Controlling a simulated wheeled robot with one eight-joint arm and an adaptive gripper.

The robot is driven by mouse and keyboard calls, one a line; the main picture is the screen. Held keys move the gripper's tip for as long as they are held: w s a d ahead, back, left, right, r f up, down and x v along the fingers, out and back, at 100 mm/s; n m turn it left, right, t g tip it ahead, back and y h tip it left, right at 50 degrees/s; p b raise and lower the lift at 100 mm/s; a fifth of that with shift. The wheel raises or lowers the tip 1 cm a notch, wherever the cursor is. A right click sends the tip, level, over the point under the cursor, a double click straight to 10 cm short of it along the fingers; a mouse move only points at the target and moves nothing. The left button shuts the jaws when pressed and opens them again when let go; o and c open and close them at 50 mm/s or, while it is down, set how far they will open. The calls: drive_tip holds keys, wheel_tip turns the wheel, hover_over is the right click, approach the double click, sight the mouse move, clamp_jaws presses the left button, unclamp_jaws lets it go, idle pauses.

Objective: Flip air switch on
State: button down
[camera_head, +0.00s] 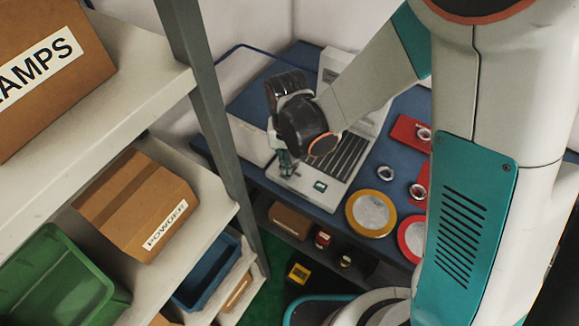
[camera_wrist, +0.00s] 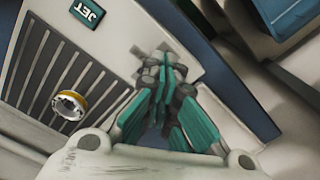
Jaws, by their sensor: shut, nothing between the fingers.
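A light grey machine with a dark slotted grille (camera_head: 343,158) stands on the blue bench, and its grille also shows in the wrist view (camera_wrist: 62,70). A small green panel (camera_head: 320,186) sits on its front; in the wrist view this green label (camera_wrist: 88,13) reads "JET". My gripper (camera_head: 286,168) points down at the machine's front left corner, with its teal fingers (camera_wrist: 163,65) shut and empty. The fingertips are close over a small grey part, and I cannot tell whether they touch it. The air switch is not clearly seen; the fingers may hide it.
A metal ring (camera_wrist: 69,105) lies on the grille. Yellow (camera_head: 371,213) and red (camera_head: 412,238) round trays, loose rings and a red block (camera_head: 410,134) are to the right. A shelf with boxes (camera_head: 137,203) and a grey post (camera_head: 208,110) stand left.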

drive_tip(key=shift+f+b, duration=0.95)
drive_tip(key=shift+f, duration=0.1)
idle(1.0)
drive_tip(key=shift+r, duration=0.1)
drive_tip(key=shift+r+p, duration=2.4)
drive_tip(key=shift+r, duration=1.05)
